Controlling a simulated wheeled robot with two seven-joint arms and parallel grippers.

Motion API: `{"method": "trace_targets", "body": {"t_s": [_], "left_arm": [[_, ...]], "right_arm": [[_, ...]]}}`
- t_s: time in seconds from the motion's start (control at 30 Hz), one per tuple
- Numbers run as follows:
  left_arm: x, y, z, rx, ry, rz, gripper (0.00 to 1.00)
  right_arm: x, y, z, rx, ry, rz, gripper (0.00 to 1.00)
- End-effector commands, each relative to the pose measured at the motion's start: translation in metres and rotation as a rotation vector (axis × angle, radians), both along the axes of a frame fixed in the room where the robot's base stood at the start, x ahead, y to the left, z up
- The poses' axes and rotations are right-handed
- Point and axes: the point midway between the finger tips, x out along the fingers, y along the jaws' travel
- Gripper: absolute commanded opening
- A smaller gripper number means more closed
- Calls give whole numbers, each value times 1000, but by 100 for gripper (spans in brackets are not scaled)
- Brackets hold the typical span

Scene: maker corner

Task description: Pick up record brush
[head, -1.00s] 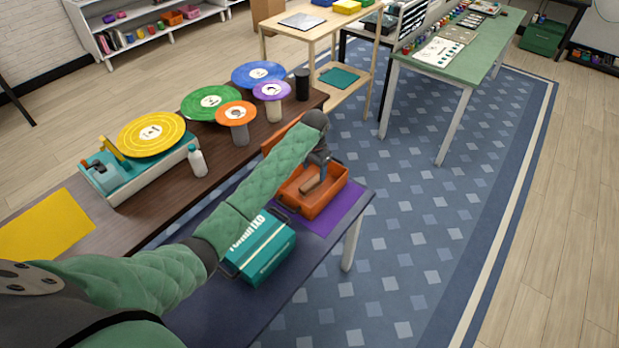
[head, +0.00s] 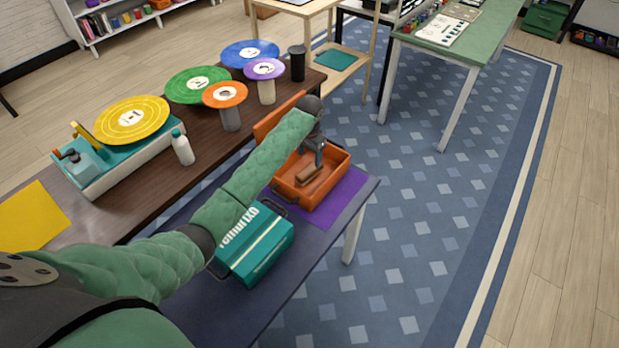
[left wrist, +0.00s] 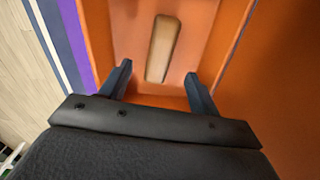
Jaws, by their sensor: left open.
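The record brush (head: 307,174), a brown wooden bar, lies in the orange case (head: 337,179) on the purple mat. In the left wrist view the brush (left wrist: 163,47) lies on the orange floor of the case, just beyond and between my fingertips. My left gripper (head: 318,160) reaches down into the case above the brush. In the left wrist view my left gripper (left wrist: 157,82) has its two dark fingers apart with nothing between them. My right gripper does not show.
A teal case (head: 262,250) stands beside the orange case on the dark table (head: 250,325). Behind is a brown table with a record player (head: 110,165), a white bottle (head: 182,147), several records on stands and a black cylinder (head: 297,63). The case walls surround the gripper.

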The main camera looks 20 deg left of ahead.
Motion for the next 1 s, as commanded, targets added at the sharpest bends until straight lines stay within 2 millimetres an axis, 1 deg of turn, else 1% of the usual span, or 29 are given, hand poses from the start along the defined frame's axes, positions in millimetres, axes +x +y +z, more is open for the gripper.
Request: {"method": "trace_targets", "body": {"t_s": [0.13,0.3,0.47,0.6,0.7,0.83,1.0], "left_arm": [[0,0,-9,0,1,0,62],[0,0,-24,0,2,0,62],[0,0,-32,0,1,1,62],[0,-1,-43,0,2,1,62],[1,-1,-53,0,2,1,62],[1,0,-70,0,2,1,62],[1,0,-80,0,0,1,62]], "right_arm": [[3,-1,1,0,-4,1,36],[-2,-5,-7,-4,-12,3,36],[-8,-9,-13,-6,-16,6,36],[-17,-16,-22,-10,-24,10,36],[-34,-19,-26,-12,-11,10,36],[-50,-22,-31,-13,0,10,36],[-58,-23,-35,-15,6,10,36]]}}
